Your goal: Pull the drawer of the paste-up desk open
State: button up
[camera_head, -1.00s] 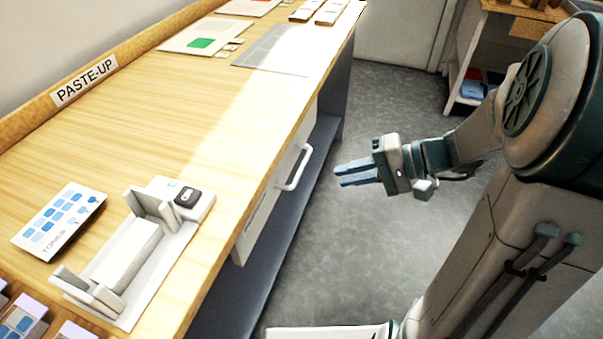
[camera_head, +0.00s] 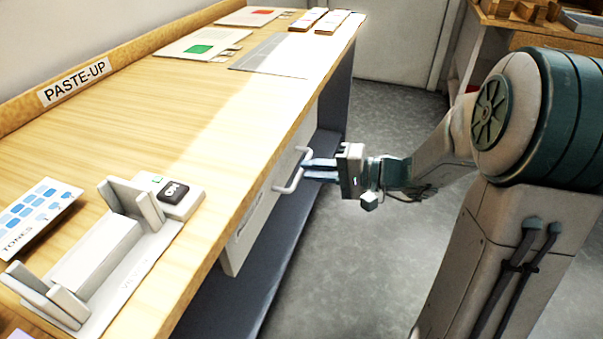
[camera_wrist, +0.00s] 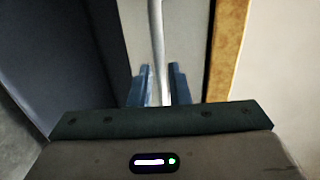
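The paste-up desk (camera_head: 150,130) has a pale drawer (camera_head: 262,212) under its top, on the side facing me. The drawer looks shut. A white bar handle (camera_head: 293,182) stands out from its front. My gripper (camera_head: 304,170) is at the handle, its two blue fingers pointing at the drawer front with a gap between them. In the wrist view the handle (camera_wrist: 157,40) runs between the fingertips (camera_wrist: 161,82), one on each side. The fingers look open around it; whether either touches the bar is unclear.
A grey jig (camera_head: 100,255), a tones card (camera_head: 35,215) and several sheets lie on the desk top. A dark lower shelf (camera_head: 265,285) runs below the drawer. The grey floor (camera_head: 400,120) beside the desk is clear.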

jog(key=shift+x, duration=1.6)
grip_shut()
jog(key=shift+d, duration=0.1)
